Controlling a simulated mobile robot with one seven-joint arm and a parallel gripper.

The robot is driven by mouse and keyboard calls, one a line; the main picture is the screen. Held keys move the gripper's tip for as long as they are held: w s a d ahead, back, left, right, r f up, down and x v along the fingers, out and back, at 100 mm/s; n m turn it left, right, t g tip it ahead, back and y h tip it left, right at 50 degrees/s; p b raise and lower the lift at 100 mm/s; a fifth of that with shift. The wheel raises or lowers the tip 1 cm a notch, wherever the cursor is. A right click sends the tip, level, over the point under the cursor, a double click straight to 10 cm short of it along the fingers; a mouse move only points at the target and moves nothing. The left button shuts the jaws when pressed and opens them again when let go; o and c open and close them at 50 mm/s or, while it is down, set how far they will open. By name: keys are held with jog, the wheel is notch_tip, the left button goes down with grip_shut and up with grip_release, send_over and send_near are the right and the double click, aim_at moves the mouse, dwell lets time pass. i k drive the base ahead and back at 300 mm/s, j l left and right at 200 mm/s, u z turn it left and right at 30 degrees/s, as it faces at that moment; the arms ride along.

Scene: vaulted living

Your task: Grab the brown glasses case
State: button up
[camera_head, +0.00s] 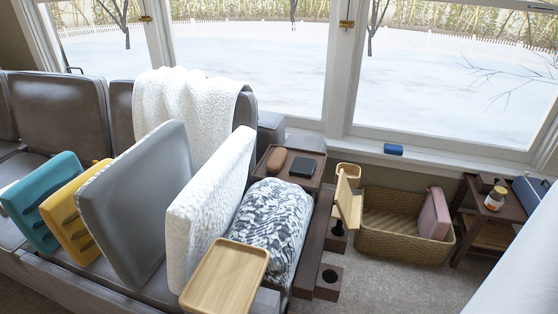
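A small brown rounded case (277,160), which looks like the glasses case, lies on a dark brown side table (310,181) beside the sofa, under the window. A dark, flat square object (302,167) lies just to its right on the same table. The case is in plain view, and nothing covers its top. My gripper is not in the head view.
Upright grey (140,200) and white (212,205) cushions and a patterned pillow (268,228) stand in front of the side table. A wooden tray (190,297) is nearer. A wicker basket (375,244) stands right; carpet (400,285) is clear in front.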

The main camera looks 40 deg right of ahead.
aim_at(277, 159)
jog(key=l, duration=0.4)
jog(key=k+l+u, duration=0.15)
jog(key=l, duration=0.25)
jog(key=k+l, duration=0.1)
jog(key=l, duration=0.3)
jog(key=l+u, duration=0.15)
jog(key=l, duration=0.2)
jog(key=k+l, duration=0.2)
jog(key=l, duration=0.2)
jog(key=l+u, duration=0.15)
jog(key=l, duration=0.4)
jog(key=l+u, duration=0.2)
jog(key=l, duration=0.3)
jog(key=i+l+u, duration=0.1)
jog(key=l, duration=0.4)
jog(key=i+l, duration=0.1)
jog(key=l, duration=0.35)
jog(key=i+l+u, duration=0.15)
jog(key=l, duration=0.35)
jog(key=i, duration=0.4)
